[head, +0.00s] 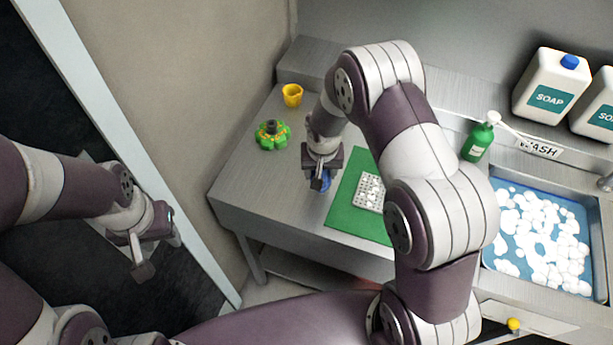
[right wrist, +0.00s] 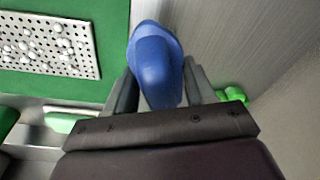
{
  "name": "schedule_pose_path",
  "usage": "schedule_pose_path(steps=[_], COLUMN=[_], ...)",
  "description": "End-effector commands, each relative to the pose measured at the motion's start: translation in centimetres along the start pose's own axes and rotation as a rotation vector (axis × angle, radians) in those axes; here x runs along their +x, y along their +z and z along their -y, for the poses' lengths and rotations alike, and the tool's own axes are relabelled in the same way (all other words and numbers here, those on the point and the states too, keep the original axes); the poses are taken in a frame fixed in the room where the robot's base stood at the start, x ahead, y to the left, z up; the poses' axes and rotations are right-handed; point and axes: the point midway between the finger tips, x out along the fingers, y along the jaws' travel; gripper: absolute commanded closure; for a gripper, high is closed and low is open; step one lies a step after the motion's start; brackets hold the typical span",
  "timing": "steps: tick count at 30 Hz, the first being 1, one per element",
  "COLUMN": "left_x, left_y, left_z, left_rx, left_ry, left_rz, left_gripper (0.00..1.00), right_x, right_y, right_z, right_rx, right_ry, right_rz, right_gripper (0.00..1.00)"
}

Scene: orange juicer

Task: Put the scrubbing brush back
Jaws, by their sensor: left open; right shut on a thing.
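My right gripper (head: 318,178) is shut on a smooth, rounded blue thing, which I take for the scrubbing brush (head: 326,181). In the right wrist view the blue brush (right wrist: 158,68) sits between the two fingers (right wrist: 160,92); no bristles show. In the head view the gripper hides most of it. It is over the steel counter, just left of the green mat (head: 346,203); I cannot tell whether it touches the counter. A green flower-shaped holder (head: 265,141) with a dark middle stands farther back and left. My left gripper (head: 158,252) is open and empty, left of the counter.
A perforated metal tray (head: 370,193) with white bits lies on the mat. A yellow cup (head: 292,95) stands at the back left. A green soap bottle (head: 477,142) and a foamy sink (head: 540,240) are at the right. Bare steel counter (head: 240,190) lies left of my right gripper.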

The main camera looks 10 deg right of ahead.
Motion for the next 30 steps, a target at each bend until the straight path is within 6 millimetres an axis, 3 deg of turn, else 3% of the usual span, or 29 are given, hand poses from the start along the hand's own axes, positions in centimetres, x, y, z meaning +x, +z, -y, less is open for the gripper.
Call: schedule_pose_path(steps=[5,13,24,25,27,30], left_x=[-0.9,-2.5,-1.8,-1.8,-1.9,-1.9], left_y=[-0.1,-0.3,-0.2,-0.2,-0.2,-0.2], left_z=[0.0,0.0,0.0,0.0,0.0,0.0], left_rx=[0.0,0.0,0.0,0.0,0.0,0.0], left_ry=[0.0,0.0,0.0,0.0,0.0,0.0], left_rz=[0.001,0.001,0.001,0.001,0.001,0.001], left_gripper=[0.57,0.57,0.57,0.57,0.57,0.57], right_x=[1.7,5.7,6.5,6.4,6.3,6.3], right_y=[-1.1,-0.7,-0.6,-0.6,-0.6,-0.6], right_z=[2.3,2.5,2.5,2.5,2.5,2.5], right_rx=[-0.001,0.001,0.001,0.001,0.001,0.001], right_ry=[0.001,0.0,0.0,0.0,0.0,0.0], right_rz=[0.001,0.0,-0.001,-0.001,0.0,0.0], right_gripper=[0.74,0.74,0.74,0.42,0.2,0.2])
